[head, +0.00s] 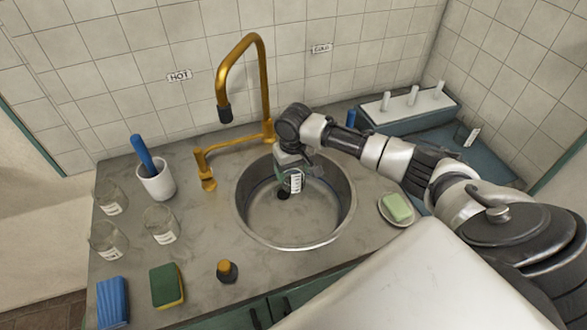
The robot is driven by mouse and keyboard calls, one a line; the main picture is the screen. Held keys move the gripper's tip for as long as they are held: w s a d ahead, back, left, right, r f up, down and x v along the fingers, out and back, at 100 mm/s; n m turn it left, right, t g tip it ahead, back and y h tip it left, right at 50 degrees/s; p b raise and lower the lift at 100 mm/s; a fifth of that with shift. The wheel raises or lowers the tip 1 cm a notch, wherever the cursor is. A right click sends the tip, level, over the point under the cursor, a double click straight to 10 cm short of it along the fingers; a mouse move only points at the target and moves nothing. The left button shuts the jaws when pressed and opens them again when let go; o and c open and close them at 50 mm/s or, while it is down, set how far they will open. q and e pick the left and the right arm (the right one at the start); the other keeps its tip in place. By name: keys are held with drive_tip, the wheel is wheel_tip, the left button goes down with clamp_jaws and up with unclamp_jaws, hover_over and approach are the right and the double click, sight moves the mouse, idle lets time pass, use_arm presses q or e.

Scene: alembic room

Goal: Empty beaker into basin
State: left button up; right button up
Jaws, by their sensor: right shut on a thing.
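The round metal basin (262,222) is set into the grey counter. My right gripper (290,172) reaches in from the right and is over the basin. It is shut on a small glass beaker (296,184) with a white label. The beaker looks tilted, but its mouth and contents are too small to make out. The dark drain (283,194) shows just beside the beaker in the picture. My left gripper is not in view.
Several labelled glass beakers (160,225) stand at the counter's left. A white cup (156,182) holds a blue-handled tool. The brass faucet (262,90) rises behind the basin.

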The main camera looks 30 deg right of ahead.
sight(305, 172)
drive_tip(key=shift+d, duration=0.1)
drive_tip(key=shift+s+d+f+p, duration=0.3)
drive_tip(key=shift+s+d+p, duration=0.15)
drive_tip(key=shift+d+p, duration=0.15)
drive_tip(key=shift+s+d+f, duration=0.35)
drive_tip(key=shift+d+f, duration=0.05)
drive_tip(key=shift+d, duration=0.2)
drive_tip(key=shift+r+g+h+p, duration=0.3)
drive_tip(key=shift+h+p, duration=0.2)
drive_tip(key=shift+p, duration=0.6)
drive_tip(key=shift+f+g+h+p, duration=0.15)
drive_tip(key=shift+g+h+p, duration=0.15)
drive_tip(key=shift+h+p, duration=0.1)
drive_tip(key=shift+d+f+g+h, duration=0.1)
drive_tip(key=shift+f+g+h, duration=0.2)
drive_tip(key=shift+h, duration=0.3)
